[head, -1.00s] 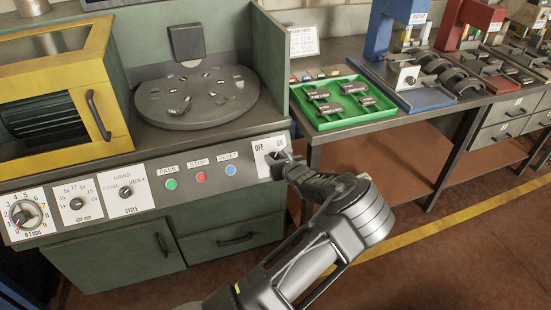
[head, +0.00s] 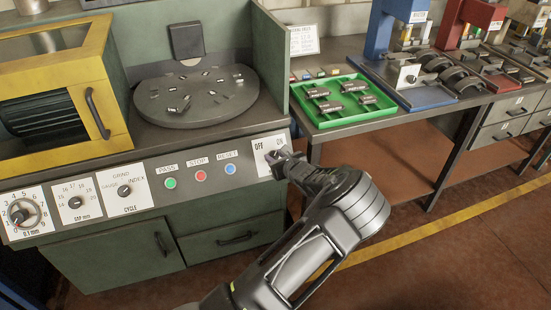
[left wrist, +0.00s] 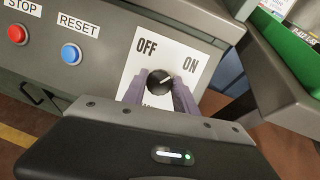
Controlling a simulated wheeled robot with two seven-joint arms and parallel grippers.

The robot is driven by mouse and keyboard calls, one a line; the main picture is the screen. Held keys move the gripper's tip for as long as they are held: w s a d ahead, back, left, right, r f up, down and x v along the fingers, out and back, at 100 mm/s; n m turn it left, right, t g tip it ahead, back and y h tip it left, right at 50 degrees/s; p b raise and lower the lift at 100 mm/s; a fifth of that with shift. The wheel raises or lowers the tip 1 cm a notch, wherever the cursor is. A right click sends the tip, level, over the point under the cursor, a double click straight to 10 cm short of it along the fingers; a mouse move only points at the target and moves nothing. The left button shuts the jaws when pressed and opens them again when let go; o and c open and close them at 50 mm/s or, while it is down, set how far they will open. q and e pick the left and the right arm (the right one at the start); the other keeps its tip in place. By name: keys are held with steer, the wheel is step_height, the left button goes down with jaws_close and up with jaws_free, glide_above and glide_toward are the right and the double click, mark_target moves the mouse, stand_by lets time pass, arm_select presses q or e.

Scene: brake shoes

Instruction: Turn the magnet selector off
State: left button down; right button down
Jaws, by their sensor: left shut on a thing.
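The magnet selector is a dark round knob (left wrist: 159,82) with a white pointer line, on a white plate (left wrist: 150,47) marked OFF at left and ON at right. In the left wrist view its line points up and right, toward ON. My left gripper (left wrist: 158,88) is shut on the knob, with one finger on each side of it. In the head view my left gripper (head: 276,158) reaches the selector plate (head: 259,147) at the right end of the machine's panel and hides most of the knob. My right gripper is in neither view.
Blue reset (left wrist: 71,53) and red stop (left wrist: 17,34) buttons lie left of the selector. A round chuck (head: 190,119) sits above the panel. A green tray (head: 326,121) with several brake shoes stands on the bench at right. Open floor lies in front.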

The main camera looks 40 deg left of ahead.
arm_select(q)
steer(key=n+b, duration=0.1)
steer(key=n, duration=0.1)
steer(key=n+g+b, duration=0.1)
steer(key=n, duration=0.1)
steer(key=shift+f+n+b, duration=0.2)
steer(key=shift+n+b, duration=0.1)
steer(key=shift+b, duration=0.1)
steer(key=n+b, duration=0.3)
steer(key=n, duration=0.2)
steer(key=shift+g+h+b, duration=0.3)
steer(key=shift+g, duration=0.1)
steer(key=n+b, duration=0.3)
steer(key=n, duration=0.1)
steer(key=shift+a+g+h, duration=0.1)
steer(key=shift+g+h, duration=0.3)
steer(key=shift+r+n+h+b, duration=0.15)
steer(key=shift+n+h+b, duration=0.15)
steer(key=shift+n+b, duration=1.2)
steer(key=shift+n, duration=0.3)
steer(key=c, duration=1)
jaws_free()
steer(key=shift+r, duration=0.1)
